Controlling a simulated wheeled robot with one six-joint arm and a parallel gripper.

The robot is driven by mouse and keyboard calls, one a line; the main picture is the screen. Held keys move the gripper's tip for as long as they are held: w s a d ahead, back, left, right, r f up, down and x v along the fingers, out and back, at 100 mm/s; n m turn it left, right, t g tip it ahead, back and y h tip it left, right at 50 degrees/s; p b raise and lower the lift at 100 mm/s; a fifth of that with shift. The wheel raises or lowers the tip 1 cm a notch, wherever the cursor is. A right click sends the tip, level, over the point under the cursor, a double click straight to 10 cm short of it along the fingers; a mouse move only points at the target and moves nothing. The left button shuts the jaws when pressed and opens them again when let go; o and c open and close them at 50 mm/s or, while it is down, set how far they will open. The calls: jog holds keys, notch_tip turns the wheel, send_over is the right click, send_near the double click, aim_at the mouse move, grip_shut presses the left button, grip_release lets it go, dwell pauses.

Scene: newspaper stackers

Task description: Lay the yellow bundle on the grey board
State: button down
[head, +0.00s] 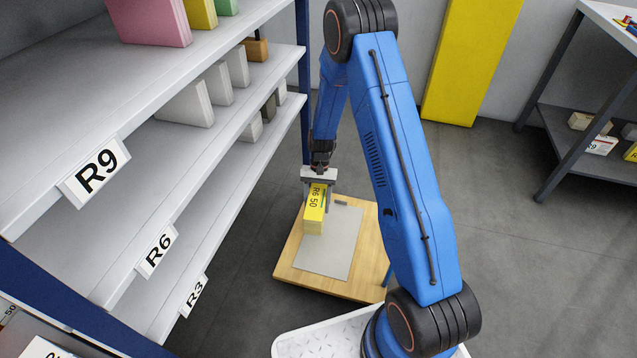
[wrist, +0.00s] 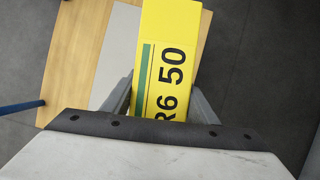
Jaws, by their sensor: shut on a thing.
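The yellow bundle (head: 315,211) is marked "R6 50" and is held by my gripper (head: 317,190), whose fingers are on its two sides. In the wrist view the yellow bundle (wrist: 165,60) extends out from between the fingers of my gripper (wrist: 161,100), with a green stripe beside its lettering. The grey board (head: 335,250) lies flat on a wooden table top (head: 290,262). The bundle is over the left part of the board in the head view. I cannot tell whether its underside touches the board. Part of the grey board (wrist: 116,55) also shows in the wrist view, left of the bundle.
A shelf unit with labels R9 (head: 97,176), R6 (head: 157,248) and R3 (head: 194,295) stands at the left, holding several blocks. A yellow panel (head: 472,60) stands behind. A dark-legged table (head: 590,130) stands right.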

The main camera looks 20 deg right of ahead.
jog(key=shift+m+y, duration=0.3)
jog(key=shift+m, duration=0.5)
jog(key=shift+s+a+f, duration=0.2)
jog(key=shift+s+f, duration=0.55)
jog(key=shift+s, duration=0.1)
jog(key=shift+s+a+f, duration=0.15)
jog(key=shift+s+f, duration=0.6)
jog(key=shift+s, duration=0.1)
jog(key=shift+f, duration=0.1)
jog(key=shift+f, duration=3.75)
jog(key=shift+f, duration=0.6)
jog(key=c, duration=0.6)
grip_release()
jog(key=shift+c, duration=0.2)
